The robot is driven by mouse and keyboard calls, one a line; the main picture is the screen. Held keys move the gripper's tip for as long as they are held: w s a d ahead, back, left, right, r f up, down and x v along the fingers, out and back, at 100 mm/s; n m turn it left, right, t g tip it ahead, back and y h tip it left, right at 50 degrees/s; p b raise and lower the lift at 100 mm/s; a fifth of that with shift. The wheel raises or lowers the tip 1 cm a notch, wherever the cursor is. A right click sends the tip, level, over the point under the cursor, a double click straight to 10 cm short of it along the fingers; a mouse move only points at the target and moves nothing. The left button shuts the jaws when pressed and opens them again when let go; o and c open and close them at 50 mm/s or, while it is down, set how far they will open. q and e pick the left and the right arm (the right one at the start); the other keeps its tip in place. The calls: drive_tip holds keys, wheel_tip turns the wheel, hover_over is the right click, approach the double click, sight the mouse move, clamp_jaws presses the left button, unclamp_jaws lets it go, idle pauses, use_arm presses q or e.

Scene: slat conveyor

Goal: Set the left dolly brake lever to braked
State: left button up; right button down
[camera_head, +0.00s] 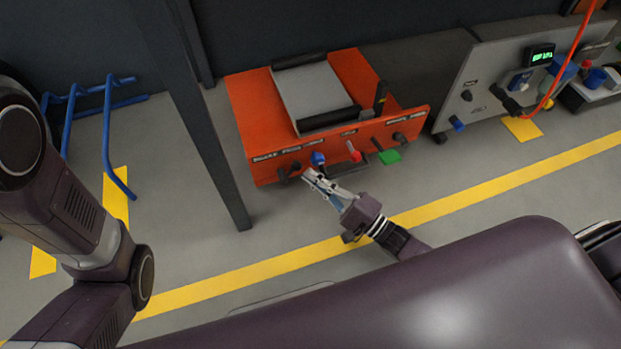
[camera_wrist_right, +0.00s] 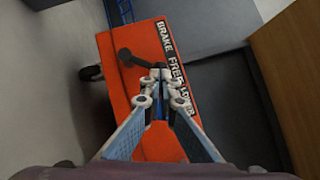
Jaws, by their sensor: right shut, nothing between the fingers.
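The orange dolly (camera_head: 275,165) stands left of centre in the head view, with a row of controls on its front face. The left brake lever (camera_head: 294,168) is a small black lever at that face's left end. In the right wrist view, the black lever (camera_wrist_right: 127,58) has a round end and a bar running right toward my fingertips, beside white lettering that reads BRAKE and FREE. My right gripper (camera_head: 308,176) is shut and empty at the lever; its fingertips (camera_wrist_right: 160,84) are at or very near the bar's end. I cannot tell whether they touch. My left gripper is out of view.
A blue knob (camera_head: 318,158), red lever (camera_head: 354,153) and green pedal (camera_head: 389,157) sit right of the lever. A dark post (camera_head: 205,140) stands left of the dolly. A grey machine (camera_head: 490,85) stands at right.

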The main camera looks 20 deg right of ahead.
drive_tip(key=shift+w+a+r, duration=0.15)
drive_tip(key=shift+w+a, duration=0.1)
drive_tip(key=shift+w, duration=0.15)
